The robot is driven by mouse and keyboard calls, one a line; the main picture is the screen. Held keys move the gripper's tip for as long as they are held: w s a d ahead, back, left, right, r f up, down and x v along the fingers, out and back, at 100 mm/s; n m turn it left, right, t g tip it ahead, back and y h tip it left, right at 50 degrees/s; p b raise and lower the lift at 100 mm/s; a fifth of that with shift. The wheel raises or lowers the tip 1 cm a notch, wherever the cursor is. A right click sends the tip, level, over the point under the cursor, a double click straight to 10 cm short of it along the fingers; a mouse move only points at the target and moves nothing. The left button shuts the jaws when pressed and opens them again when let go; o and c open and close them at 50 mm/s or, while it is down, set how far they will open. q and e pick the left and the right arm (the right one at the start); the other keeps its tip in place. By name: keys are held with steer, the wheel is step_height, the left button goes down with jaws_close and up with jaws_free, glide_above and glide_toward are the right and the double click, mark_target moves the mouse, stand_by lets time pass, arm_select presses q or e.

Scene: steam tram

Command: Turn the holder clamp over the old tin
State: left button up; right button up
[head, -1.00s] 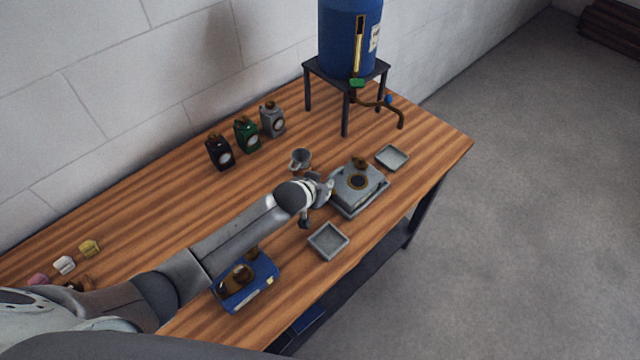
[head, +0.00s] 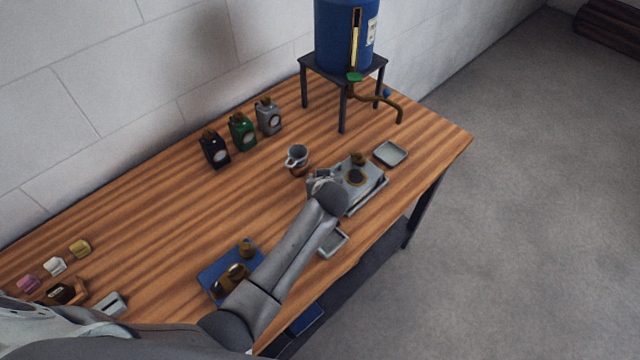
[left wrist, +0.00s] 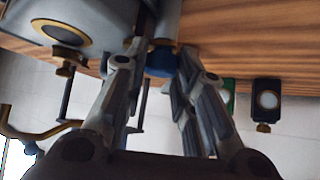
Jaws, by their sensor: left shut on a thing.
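The old tin (head: 362,170) looks like a grey, flat body with a dark brass-ringed disc and a brown cap, lying in the grey holder (head: 352,207). My left gripper (head: 322,180) is at the holder's left side, partly hidden by my own wrist. In the left wrist view my left gripper (left wrist: 155,75) is shut on a grey bar with a blue end (left wrist: 162,60), which seems to be the clamp handle. The tin also shows there (left wrist: 85,18), beside the fingers. How far the clamp is turned I cannot tell. My right gripper is not in view.
A grey mug (head: 297,157) stands just behind my gripper. Small trays lie right (head: 391,153) and in front (head: 333,243) of the holder. Several upright tins (head: 241,132) stand near the wall. A blue tank (head: 345,35) stands on a black stand. A blue piece (head: 215,272) lies front left.

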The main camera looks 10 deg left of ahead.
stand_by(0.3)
arm_select(q)
steer(key=o, duration=1)
